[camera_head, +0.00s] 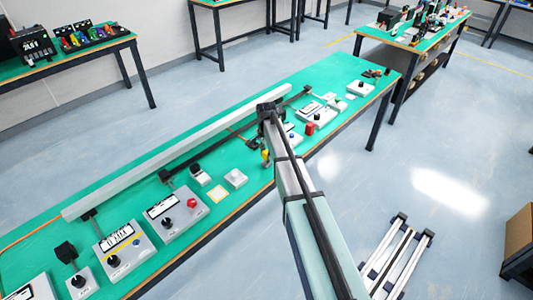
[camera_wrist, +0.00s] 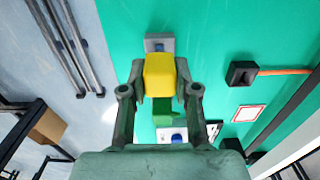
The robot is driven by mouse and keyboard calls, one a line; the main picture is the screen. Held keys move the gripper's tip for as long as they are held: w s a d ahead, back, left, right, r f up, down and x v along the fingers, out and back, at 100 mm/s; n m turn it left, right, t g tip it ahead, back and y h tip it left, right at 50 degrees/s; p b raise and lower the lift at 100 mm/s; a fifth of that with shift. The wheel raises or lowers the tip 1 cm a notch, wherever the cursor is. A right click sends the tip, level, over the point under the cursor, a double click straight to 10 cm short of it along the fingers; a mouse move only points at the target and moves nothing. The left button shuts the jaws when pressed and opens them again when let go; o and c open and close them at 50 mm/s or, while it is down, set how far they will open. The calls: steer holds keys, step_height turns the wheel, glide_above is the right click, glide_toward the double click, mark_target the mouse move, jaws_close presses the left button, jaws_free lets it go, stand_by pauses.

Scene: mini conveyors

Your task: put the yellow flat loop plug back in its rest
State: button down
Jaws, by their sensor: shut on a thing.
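My gripper (camera_wrist: 160,100) is shut on the yellow flat loop plug (camera_wrist: 159,76), which sits between its two fingers in the wrist view. A dark green piece (camera_wrist: 163,112) shows just below the yellow body. In the head view the yellow plug (camera_head: 265,154) is a small spot under the end of my arm, above the green bench. A pale grey square block (camera_wrist: 160,43) lies just past the plug in the wrist view, partly covered by it. I cannot tell whether the plug touches it. No rest can be surely made out.
A black socket (camera_wrist: 242,73) with an orange cable and a red-edged card (camera_wrist: 248,113) lie to the right in the wrist view. The green bench (camera_head: 110,200) bears a long conveyor rail (camera_head: 180,150) and several control boxes. Bare green surface surrounds the grey block.

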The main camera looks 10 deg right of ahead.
mark_target(267, 152)
steer(key=shift+f+b, duration=0.5)
steer(key=shift+f, duration=0.7)
steer(key=c, duration=0.8)
jaws_free()
steer(key=shift+r, duration=0.1)
step_height(267, 152, up, 12)
steer(key=shift+f, duration=0.1)
